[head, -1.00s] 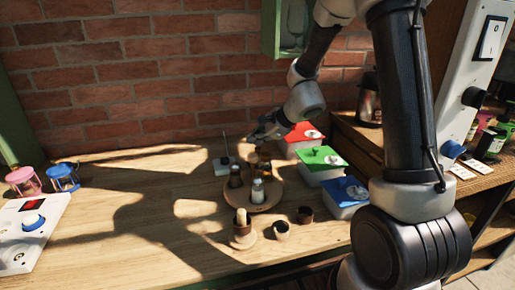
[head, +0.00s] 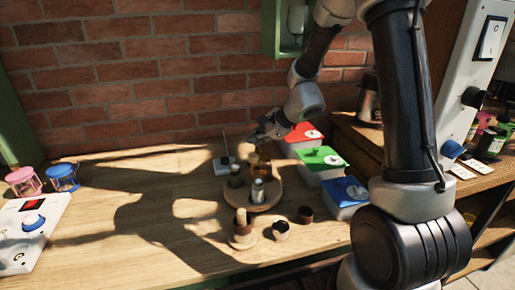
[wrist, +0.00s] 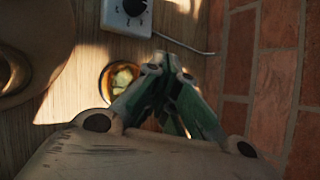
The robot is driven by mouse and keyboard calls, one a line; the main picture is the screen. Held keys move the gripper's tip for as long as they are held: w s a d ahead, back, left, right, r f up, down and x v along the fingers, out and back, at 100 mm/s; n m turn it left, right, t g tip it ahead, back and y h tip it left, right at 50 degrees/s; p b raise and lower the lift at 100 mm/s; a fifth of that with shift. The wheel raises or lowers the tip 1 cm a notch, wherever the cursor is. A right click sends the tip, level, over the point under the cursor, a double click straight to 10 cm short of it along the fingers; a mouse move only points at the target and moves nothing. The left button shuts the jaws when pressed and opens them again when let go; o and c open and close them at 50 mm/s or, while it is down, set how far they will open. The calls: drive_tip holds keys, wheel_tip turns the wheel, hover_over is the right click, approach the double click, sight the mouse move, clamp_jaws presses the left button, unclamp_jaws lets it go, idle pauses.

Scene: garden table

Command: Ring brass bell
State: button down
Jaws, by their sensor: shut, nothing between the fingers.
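I cannot pick out a brass bell for certain. An amber, round, open-topped thing with something pale inside shows in the wrist view (wrist: 121,78), beside my fingers; I cannot tell whether it is a bell or a glass. My gripper (head: 264,134) is over the back of the table, near the wall, just behind the round wooden stand (head: 268,200). In the wrist view its green-padded fingers (wrist: 171,76) are shut with nothing between them.
Dark and metallic containers (head: 258,190) stand on the round stand. A white timer-like box (head: 222,166) is left of it. Lidded boxes in red (head: 303,134), green (head: 321,160) and blue (head: 344,192) line the right. Small cups (head: 281,230) stand in front. The brick wall (head: 160,80) is close behind.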

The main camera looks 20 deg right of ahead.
sight(257, 149)
drive_tip(key=shift+f, duration=0.5)
idle(0.4)
drive_tip(key=shift+r, duration=0.55)
wheel_tip(257, 149, up, 6)
idle(0.5)
idle(0.4)
